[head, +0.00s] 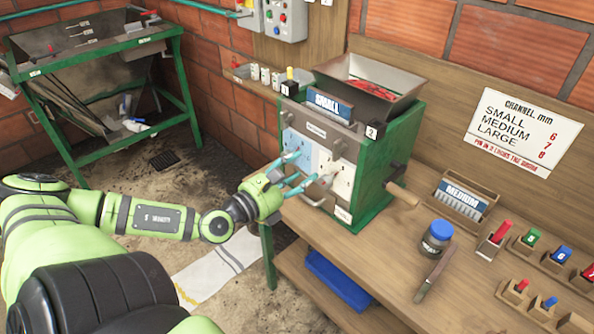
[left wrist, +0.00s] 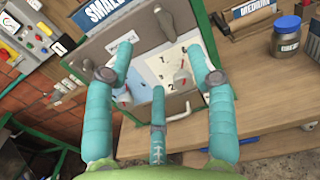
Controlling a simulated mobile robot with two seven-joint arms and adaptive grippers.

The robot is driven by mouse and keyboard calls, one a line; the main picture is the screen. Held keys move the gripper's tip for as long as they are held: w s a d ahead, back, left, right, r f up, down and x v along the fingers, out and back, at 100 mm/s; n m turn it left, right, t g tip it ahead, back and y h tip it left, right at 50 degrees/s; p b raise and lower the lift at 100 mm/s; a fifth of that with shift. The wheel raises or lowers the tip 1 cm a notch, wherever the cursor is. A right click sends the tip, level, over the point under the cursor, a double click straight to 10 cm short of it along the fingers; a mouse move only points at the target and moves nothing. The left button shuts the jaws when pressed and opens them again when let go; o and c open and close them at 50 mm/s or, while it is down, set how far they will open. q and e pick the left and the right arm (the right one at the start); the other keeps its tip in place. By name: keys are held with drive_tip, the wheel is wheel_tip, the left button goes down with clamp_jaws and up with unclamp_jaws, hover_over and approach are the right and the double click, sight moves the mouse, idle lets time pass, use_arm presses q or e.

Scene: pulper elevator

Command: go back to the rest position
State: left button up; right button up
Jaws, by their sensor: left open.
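My left gripper (head: 295,172) is in front of the pulper's front plate, at the end of my green arm from the left. In the left wrist view its teal fingers (left wrist: 165,75) are spread apart with nothing between them. The green and metal pulper (head: 370,150) stands on the bench with a hopper (head: 368,82) on top and a SMALL plate (head: 333,106) on its front. In the left wrist view the white dial panel (left wrist: 175,65) shows between the fingers. I cannot tell whether a fingertip touches the panel. My right gripper is not in view.
The wooden bench (head: 385,245) holds a MEDIUM rack (head: 462,200), a blue-lidded jar (head: 437,238), a brush (head: 432,277) and several coloured pins in holders at right. A crank handle (head: 403,195) sticks out of the pulper. A green-framed metal trough (head: 95,50) stands back left. Open floor lies between.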

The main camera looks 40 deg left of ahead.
use_arm(q)
drive_tip(key=shift+a+f, duration=0.1)
idle(0.4)
